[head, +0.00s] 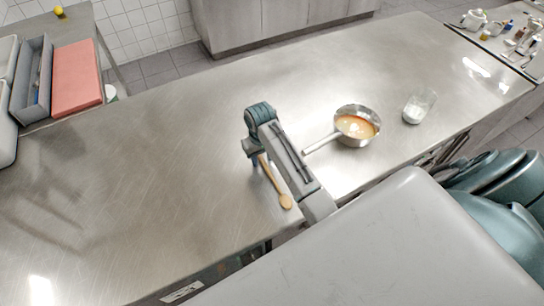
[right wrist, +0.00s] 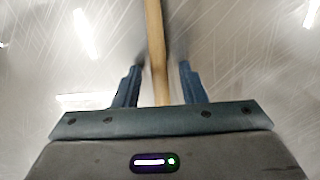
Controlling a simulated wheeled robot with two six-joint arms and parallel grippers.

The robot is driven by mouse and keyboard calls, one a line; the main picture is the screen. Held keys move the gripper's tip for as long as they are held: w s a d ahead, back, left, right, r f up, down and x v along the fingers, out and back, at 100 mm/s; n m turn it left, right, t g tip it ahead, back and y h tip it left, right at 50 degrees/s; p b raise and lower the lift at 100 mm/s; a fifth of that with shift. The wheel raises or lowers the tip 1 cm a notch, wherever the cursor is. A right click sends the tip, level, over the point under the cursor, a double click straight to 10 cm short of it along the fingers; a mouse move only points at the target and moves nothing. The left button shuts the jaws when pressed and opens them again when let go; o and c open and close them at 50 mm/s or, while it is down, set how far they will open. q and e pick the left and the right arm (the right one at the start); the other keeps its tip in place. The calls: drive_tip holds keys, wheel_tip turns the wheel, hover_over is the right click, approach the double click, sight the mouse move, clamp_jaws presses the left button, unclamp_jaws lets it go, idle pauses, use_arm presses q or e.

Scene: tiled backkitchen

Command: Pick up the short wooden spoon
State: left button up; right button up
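The short wooden spoon (head: 286,201) lies on the steel counter, its round bowl end toward the front edge. Part of its handle is hidden by my right arm and gripper in the head view. My right gripper (head: 258,168) points down over the handle. In the right wrist view the gripper (right wrist: 160,72) is open, and the spoon's handle (right wrist: 155,40) runs between the two fingers with gaps on both sides. I cannot tell the exact height of the fingertips above the counter. My left gripper is not in view.
A metal saucepan (head: 356,126) with orange contents stands right of my arm, its handle pointing toward the arm. A glass (head: 419,107) with white contents stands farther right. A red board (head: 76,75) and grey bin (head: 32,80) are at left. The counter's left part is clear.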

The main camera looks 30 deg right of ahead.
drive_tip(key=shift+f, duration=0.1)
drive_tip(key=shift+w+f, duration=0.1)
drive_tip(key=shift+w, duration=0.05)
clamp_jaws()
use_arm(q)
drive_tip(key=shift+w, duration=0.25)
